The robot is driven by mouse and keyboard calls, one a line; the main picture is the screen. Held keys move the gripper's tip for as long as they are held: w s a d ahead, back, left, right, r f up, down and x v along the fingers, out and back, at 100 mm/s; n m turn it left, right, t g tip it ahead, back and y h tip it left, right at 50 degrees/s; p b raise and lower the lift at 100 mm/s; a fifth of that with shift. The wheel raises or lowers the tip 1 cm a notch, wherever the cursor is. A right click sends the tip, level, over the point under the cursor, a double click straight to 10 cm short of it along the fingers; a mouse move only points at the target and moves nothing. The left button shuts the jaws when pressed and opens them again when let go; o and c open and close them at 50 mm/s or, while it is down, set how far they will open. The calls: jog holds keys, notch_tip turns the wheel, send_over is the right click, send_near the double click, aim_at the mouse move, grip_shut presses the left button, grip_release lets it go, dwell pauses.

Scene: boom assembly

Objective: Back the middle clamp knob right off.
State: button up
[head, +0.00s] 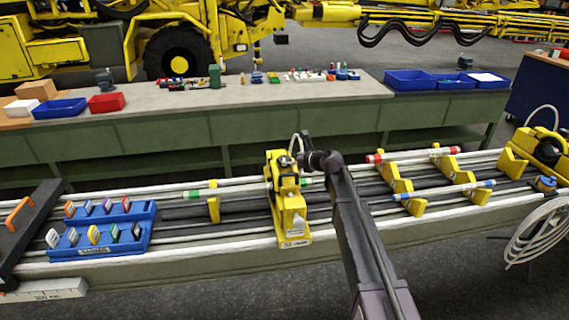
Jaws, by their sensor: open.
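A yellow clamp unit (291,209) stands across the boom's hoses near the middle of the head view, with a label low on its front. Its knob is too small and too covered to make out clearly. My gripper (298,148) is at the top right of this yellow unit, at the end of my dark arm that rises from the bottom right. It is open, but its fingertips are small and partly lost against the unit. I cannot tell whether it touches the unit or the knob.
A blue tray of coloured tags (75,253) sits on the boom at left. Yellow brackets (395,178) hold hoses at right, near another yellow unit (545,150). A grey workbench (250,97) with small parts and blue bins (410,80) stands behind.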

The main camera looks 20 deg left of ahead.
aim_at(285, 159)
jog(key=shift+b+x, duration=0.6)
jog(key=shift+x, duration=1.55)
jog(key=c, duration=1)
